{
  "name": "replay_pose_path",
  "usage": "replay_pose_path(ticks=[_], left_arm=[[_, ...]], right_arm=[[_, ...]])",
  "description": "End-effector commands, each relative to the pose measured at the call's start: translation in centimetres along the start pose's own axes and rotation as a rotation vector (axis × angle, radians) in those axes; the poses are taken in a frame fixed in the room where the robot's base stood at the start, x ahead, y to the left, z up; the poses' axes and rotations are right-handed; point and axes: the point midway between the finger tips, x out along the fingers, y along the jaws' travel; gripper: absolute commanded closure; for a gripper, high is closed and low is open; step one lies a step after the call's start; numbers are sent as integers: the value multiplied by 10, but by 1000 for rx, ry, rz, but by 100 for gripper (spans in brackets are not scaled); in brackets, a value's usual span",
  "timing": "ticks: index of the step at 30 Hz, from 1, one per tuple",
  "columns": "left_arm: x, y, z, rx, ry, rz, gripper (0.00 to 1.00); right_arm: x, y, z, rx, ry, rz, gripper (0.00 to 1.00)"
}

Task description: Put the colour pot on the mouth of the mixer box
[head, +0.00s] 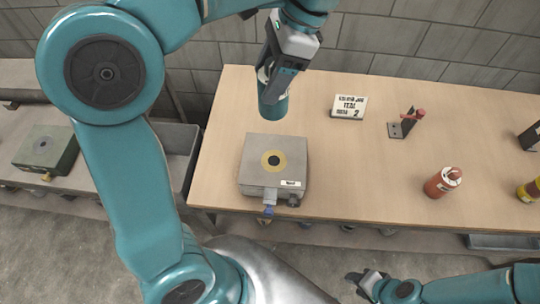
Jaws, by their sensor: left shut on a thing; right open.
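My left gripper (279,84) is shut on a teal colour pot (273,109) and holds it upright or nearly so. The gripper covers part of the pot's upper end. The mixer box (254,181) is a grey box at the table's left front. My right gripper (366,284) is open and empty, low in front of the table.
On the wooden table (350,165) stand a sign (348,107), a small stand with a red part (407,122), a red bottle (441,183) and a yellow-and-red bottle (529,191). A blue tap (269,210) juts from the box's front. Another box (45,150) sits on the left bench.

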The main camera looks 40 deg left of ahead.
Motion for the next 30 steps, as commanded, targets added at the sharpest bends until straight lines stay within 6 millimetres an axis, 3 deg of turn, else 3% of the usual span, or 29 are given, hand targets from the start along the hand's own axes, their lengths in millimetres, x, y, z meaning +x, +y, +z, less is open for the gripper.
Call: replay_pose_path(ticks=[2, 5, 16, 30], left_arm=[[3, 3, -4, 8, -2, -3, 70], [23, 4, -14, 10, -5, -2, 70], [118, 4, -54, 11, -5, -1, 70], [177, 3, -77, 12, -3, -4, 70]], right_arm=[[1, 0, 0, 0, 0, 0, 57], [5, 2, 0, 0, 0, 0, 57], [13, 4, 0, 0, 0, 0, 57], [14, 5, 0, 0, 0, 0, 57]])
